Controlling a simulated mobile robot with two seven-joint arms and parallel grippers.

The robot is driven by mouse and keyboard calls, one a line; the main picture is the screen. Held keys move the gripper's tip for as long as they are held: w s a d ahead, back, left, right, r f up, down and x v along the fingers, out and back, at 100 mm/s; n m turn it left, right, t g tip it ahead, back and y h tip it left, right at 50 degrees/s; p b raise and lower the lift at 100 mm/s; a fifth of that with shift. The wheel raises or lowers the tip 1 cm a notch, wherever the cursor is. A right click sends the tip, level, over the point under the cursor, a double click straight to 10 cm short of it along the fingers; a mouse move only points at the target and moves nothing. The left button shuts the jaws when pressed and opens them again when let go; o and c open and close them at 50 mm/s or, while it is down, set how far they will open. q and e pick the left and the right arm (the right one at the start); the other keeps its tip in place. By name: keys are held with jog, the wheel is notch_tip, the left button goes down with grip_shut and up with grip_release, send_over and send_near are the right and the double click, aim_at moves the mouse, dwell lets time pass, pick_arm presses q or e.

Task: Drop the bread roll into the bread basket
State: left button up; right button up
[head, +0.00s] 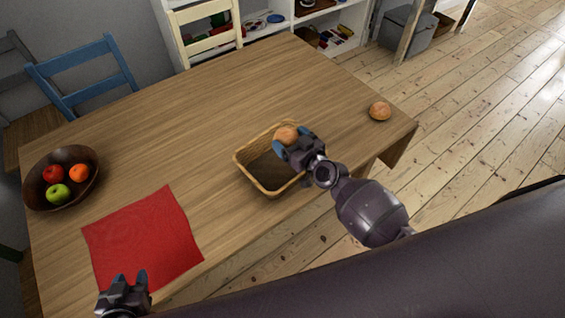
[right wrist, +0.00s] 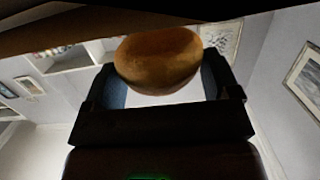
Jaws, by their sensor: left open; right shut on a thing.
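A brown bread roll (head: 287,135) is held between the fingers of my right gripper (head: 283,144), over the far part of the bread basket. The roll also shows between the fingers in the right wrist view (right wrist: 158,62). The wicker bread basket (head: 243,169) stands on the table, and the visible part of its inside is empty. My right gripper hides the basket's right side. A second bread roll (head: 380,111) lies on the table near its right corner. My left gripper (head: 130,279) is open and empty at the near edge of the red cloth.
The wooden table (head: 200,110) is clear behind the basket. A red cloth (head: 143,238) lies at the near left. A dark bowl (head: 38,192) with red, orange and green fruit stands at the left. Blue (head: 83,75) and cream (head: 205,38) chairs stand behind the table.

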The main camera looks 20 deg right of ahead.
jog(key=o, duration=0.8)
jog(key=shift+s, duration=0.15)
jog(key=v, duration=1)
jog(key=shift+s+d, duration=0.1)
jog(key=shift+s, duration=0.15)
jog(key=s+d+f+m+g+h, duration=0.1)
jog(key=s+d+f+h, duration=0.1)
jog(key=s, duration=0.3)
jog(key=s+d+f+m+g+h, duration=0.1)
jog(key=s+d+f+h, duration=0.1)
jog(key=s, duration=0.3)
jog(key=s+d+f+m+g+h, duration=0.1)
jog(key=s+d+f, duration=0.1)
jog(key=s, duration=0.3)
jog(key=shift+d+f+g+h, duration=0.2)
jog(key=shift+g+h, duration=0.1)
jog(key=shift+h, duration=0.1)
